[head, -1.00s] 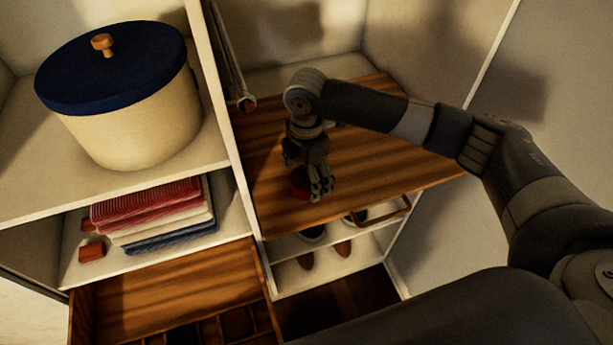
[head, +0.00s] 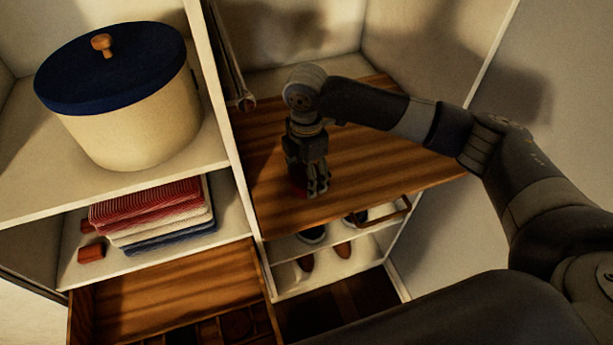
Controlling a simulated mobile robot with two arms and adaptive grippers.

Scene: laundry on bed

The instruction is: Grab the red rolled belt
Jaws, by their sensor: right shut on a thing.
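The red rolled belt (head: 296,187) is on the brown wooden shelf (head: 385,160) in the right compartment, near its front left. Only a dark red sliver of it shows, at the left of my fingers; the rest is hidden behind them. My right gripper (head: 316,190) points down at the belt and is shut on it, low at the shelf's surface. My left gripper is not in view.
A white upright divider (head: 232,140) stands left of my right gripper. A round cream box with a blue lid (head: 125,100) and folded cloths (head: 150,210) fill the left shelves, with a small red-brown roll (head: 91,252) beside the cloths. Shoes (head: 343,249) stand below. The wooden shelf is clear to the right.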

